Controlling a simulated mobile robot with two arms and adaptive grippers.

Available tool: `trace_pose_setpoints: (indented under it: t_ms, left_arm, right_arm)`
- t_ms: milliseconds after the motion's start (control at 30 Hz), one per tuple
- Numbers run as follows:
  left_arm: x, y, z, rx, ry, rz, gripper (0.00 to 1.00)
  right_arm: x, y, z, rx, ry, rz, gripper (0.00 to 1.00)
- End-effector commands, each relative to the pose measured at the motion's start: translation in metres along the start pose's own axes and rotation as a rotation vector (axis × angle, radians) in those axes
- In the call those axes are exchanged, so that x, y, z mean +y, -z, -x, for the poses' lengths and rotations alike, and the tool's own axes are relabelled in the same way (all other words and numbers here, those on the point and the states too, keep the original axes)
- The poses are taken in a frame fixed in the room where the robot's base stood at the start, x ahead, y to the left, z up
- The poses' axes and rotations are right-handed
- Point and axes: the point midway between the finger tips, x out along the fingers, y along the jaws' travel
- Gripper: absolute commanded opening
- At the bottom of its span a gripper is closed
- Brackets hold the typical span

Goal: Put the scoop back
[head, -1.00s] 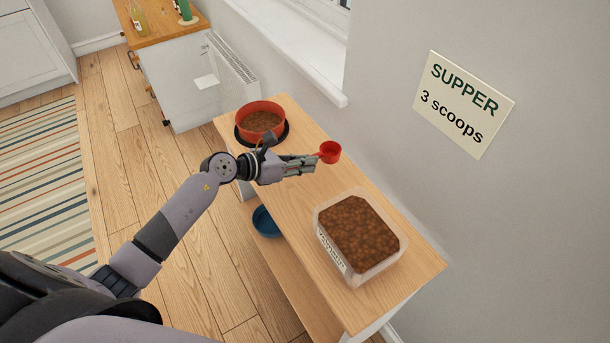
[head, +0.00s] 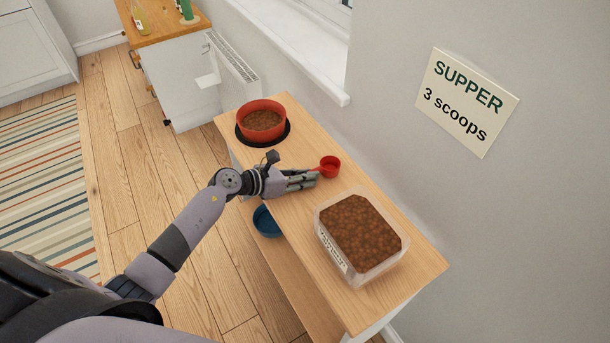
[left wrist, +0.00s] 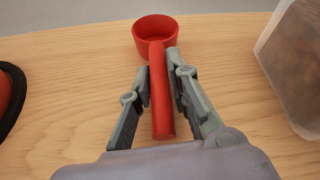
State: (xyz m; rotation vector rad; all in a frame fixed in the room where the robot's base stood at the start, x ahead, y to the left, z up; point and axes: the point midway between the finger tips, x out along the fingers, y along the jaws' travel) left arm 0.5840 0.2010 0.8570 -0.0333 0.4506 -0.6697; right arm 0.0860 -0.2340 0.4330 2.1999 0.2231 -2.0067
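The red scoop (head: 329,166) is low at the bench top, between the red bowl and the food tub. My left gripper (head: 314,175) is around its handle. In the left wrist view the scoop (left wrist: 160,95) has its cup pointing away, and the fingertips of my left gripper (left wrist: 160,62) close on the handle from both sides. I cannot tell whether the scoop touches the wood. The clear tub (head: 338,262) full of brown kibble stands at the near end of the bench. My right gripper is not in view.
The red bowl (head: 263,106) with kibble sits on a black mat at the bench's far end. Bare wood of the bench (head: 290,225) lies between bowl and tub. A blue bowl (head: 265,222) is on the lower shelf. A wall sign (head: 467,102) reads "SUPPER 3 scoops".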

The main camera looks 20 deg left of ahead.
Motion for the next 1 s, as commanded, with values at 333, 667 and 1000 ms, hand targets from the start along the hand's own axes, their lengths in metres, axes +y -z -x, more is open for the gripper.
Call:
trace_pose_setpoints:
  t_ms: [333, 667, 1000]
  left_arm:
    - [0.0, -0.001, 0.0, 0.0, 0.0, 0.0, 0.34]
    - [0.001, -0.001, 0.011, 0.002, -0.002, -0.002, 0.34]
    - [0.0, 0.001, 0.083, 0.004, -0.001, -0.003, 0.34]
  right_arm:
    - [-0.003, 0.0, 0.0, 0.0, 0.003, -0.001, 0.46]
    - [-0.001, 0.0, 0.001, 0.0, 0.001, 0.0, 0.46]
    - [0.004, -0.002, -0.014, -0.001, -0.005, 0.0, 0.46]
